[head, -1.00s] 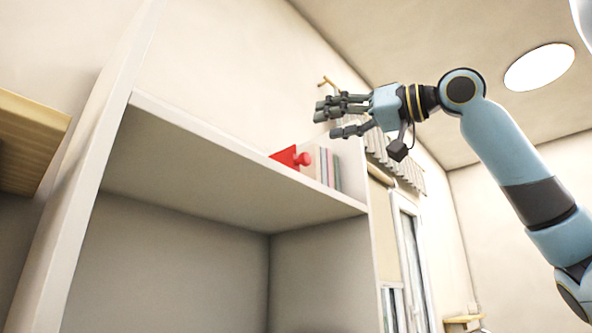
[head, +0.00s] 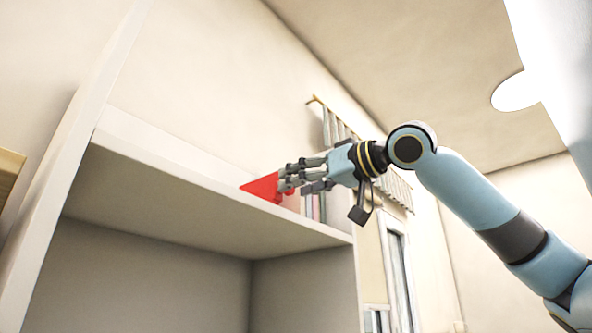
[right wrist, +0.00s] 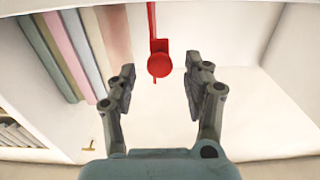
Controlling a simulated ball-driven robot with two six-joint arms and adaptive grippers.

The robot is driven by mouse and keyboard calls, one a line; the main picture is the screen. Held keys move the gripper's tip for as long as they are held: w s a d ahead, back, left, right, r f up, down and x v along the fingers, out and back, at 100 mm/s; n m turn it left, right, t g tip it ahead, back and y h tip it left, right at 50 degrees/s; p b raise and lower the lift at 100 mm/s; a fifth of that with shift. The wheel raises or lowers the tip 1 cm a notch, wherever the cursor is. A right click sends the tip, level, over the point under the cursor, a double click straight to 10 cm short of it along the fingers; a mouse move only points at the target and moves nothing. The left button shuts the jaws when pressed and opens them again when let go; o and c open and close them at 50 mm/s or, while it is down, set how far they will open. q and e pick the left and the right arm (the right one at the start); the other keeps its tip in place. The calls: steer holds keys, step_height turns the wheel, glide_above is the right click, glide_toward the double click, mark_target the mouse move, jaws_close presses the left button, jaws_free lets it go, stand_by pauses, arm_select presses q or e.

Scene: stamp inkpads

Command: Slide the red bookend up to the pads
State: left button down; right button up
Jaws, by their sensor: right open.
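The red bookend (head: 262,187) stands on top of the white shelf, and its round knob is partly hidden behind my fingers in the head view. In the right wrist view the bookend's red knob (right wrist: 159,65) and thin upright plate show at the top centre. My right gripper (head: 288,180) is open at the knob; in the right wrist view its fingers (right wrist: 158,88) stand either side below the knob, with gaps on both sides. The pads (head: 316,207) stand upright in a row to the right of the bookend, partly hidden by the gripper. They also show in the right wrist view (right wrist: 76,45), left of the knob.
The white shelf (head: 190,185) has a front edge below the gripper and a tall side panel (head: 75,150) at left. Bare shelf top lies left of the bookend.

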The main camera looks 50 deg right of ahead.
steer(key=shift+w, duration=0.6)
steer(key=shift+f, duration=0.1)
jaws_close()
